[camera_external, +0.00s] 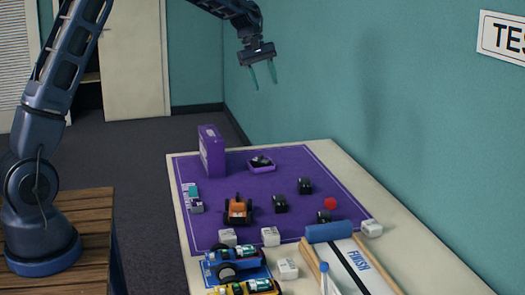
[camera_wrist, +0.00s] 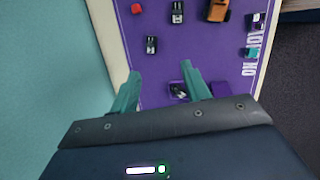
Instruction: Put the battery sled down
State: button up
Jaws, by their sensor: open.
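My gripper (camera_external: 264,76) is open and empty, high above the far end of the table. It also shows in the wrist view (camera_wrist: 162,76), with nothing between its teal fingers. Two small battery-like parts lie at the left of the purple mat: a teal and white one (camera_external: 191,190) and a purple and white one (camera_external: 197,206). Both show at the right of the wrist view, teal (camera_wrist: 252,53) and purple-white (camera_wrist: 258,21). I cannot tell which part is the battery sled. A small purple tray (camera_external: 262,169) with dark contents sits at the mat's far end, below my gripper.
A tall purple box (camera_external: 211,151) stands left of the tray. An orange car (camera_external: 238,210) and several black blocks (camera_external: 280,203) occupy the mat (camera_external: 215,225). White blocks, a blue car (camera_external: 232,262), a yellow car and a finish ramp (camera_external: 358,267) are nearer. A teal wall borders the right.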

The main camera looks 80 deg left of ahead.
jog(key=s+d+r+m, duration=0.35)
jog(key=s+d, duration=0.25)
jog(key=d, duration=0.2)
jog(key=s+d+r+m+y, duration=0.1)
jog(key=s+d+r+m, duration=0.2)
jog(key=s+d+r, duration=0.45)
jog(key=s+d+r+m, duration=0.25)
jog(key=s+d, duration=0.25)
jog(key=d, duration=0.5)
jog(key=s+d+f+m, duration=0.2)
jog(key=s+d+m, duration=0.1)
jog(key=s, duration=0.5)
jog(key=s+d+f+m+t, duration=0.1)
jog(key=s+d+f+m, duration=0.1)
jog(key=s, duration=0.6)
jog(key=s+d+f+m+y, duration=0.1)
jog(key=s+d+m, duration=0.3)
jog(key=s+d, duration=0.2)
jog(key=shift+s+d+f+m+t, duration=0.3)
jog(key=shift+s+f+m+t, duration=0.1)
jog(key=shift+s, duration=0.6)
dwell(2.3)
